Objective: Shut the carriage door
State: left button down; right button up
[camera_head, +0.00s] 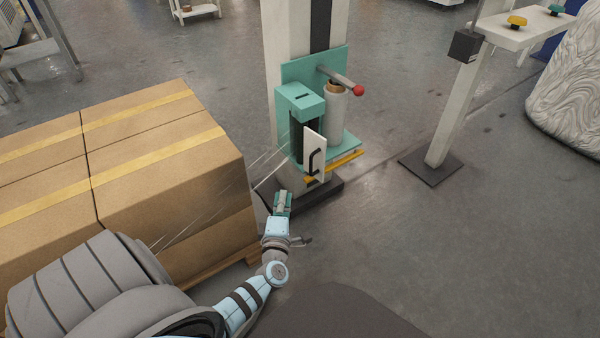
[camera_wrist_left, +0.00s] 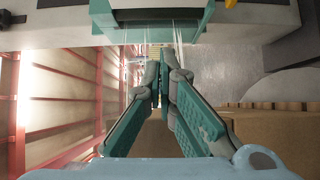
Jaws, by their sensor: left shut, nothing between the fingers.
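The carriage (camera_head: 301,101) is a teal unit on a white mast, with dark rollers showing inside it. Its door (camera_head: 315,145) is a white panel with a black handle. The door stands ajar, swung outward, and the dark rollers show to its left. My left gripper (camera_head: 283,196) is below and a little left of the door, apart from it in the head view, shut and empty. The left wrist view shows its fingertips (camera_wrist_left: 161,78) together, with a teal part (camera_wrist_left: 155,32) of the machine beyond them. My right gripper is not in view.
Wrapped cardboard boxes (camera_head: 175,160) fill the left side, with thin film strands running from them to the carriage. A film roll (camera_head: 335,108) and a red-knobbed lever (camera_head: 340,80) sit right of the carriage. A control post (camera_head: 455,110) stands farther right. Floor between is clear.

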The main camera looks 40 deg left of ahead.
pick_arm(q)
jog(key=w+a+b, duration=0.2)
jog(key=w+b, duration=0.2)
jog(key=w, duration=0.7)
jog(key=shift+a+r+b, duration=0.15)
jog(key=shift+a+b, duration=0.15)
jog(key=shift+a, duration=0.1)
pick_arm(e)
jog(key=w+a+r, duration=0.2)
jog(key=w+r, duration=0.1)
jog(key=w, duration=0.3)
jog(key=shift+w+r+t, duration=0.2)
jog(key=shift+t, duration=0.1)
pick_arm(q)
jog(key=shift+s, duration=0.1)
